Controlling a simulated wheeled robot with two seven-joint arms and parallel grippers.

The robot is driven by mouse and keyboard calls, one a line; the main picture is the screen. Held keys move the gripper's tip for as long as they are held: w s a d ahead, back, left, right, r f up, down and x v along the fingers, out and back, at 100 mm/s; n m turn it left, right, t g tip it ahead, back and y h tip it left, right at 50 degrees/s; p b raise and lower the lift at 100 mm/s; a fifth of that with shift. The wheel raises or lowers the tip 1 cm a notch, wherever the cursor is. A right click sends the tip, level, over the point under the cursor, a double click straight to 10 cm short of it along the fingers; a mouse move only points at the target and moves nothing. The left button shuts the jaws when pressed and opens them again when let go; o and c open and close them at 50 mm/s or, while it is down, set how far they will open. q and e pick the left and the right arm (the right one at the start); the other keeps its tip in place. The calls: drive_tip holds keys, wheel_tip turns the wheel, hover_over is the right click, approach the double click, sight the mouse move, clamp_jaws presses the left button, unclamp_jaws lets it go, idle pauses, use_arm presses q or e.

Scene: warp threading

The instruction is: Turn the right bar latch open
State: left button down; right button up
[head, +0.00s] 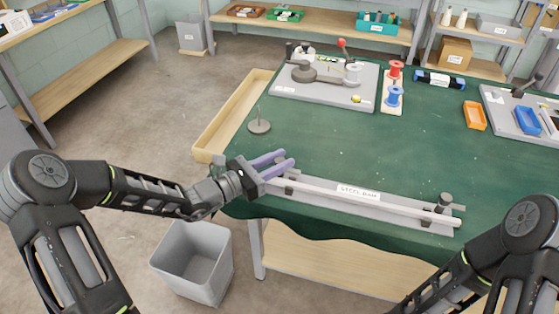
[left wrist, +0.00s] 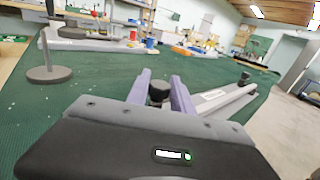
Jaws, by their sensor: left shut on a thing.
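A grey bar holder (head: 400,217) lies along the table's front edge. A pale bar (head: 400,211) and a label reading STEEL BAR (head: 358,193) run along it. The right bar latch (head: 445,200), a dark knob on a small post, stands at its right end; it also shows in the left wrist view (left wrist: 243,78). My left gripper (head: 290,160), with purple fingers, is at the holder's left end. In the left wrist view its fingers (left wrist: 163,92) are shut around a dark knob (left wrist: 158,91), the left bar latch. My right gripper is outside the view.
A grey fixture board (head: 325,92), red spool (head: 395,69) and blue spool (head: 393,97) are farther back. An orange bin (head: 474,115) is at right. The green table (head: 400,150) behind the holder is clear.

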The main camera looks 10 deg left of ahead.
use_arm(q)
drive_tip(key=shift+n+t+y, duration=0.4)
drive_tip(key=shift+y, duration=0.1)
drive_tip(key=c, duration=1.1)
unclamp_jaws()
drive_tip(key=v, duration=0.8)
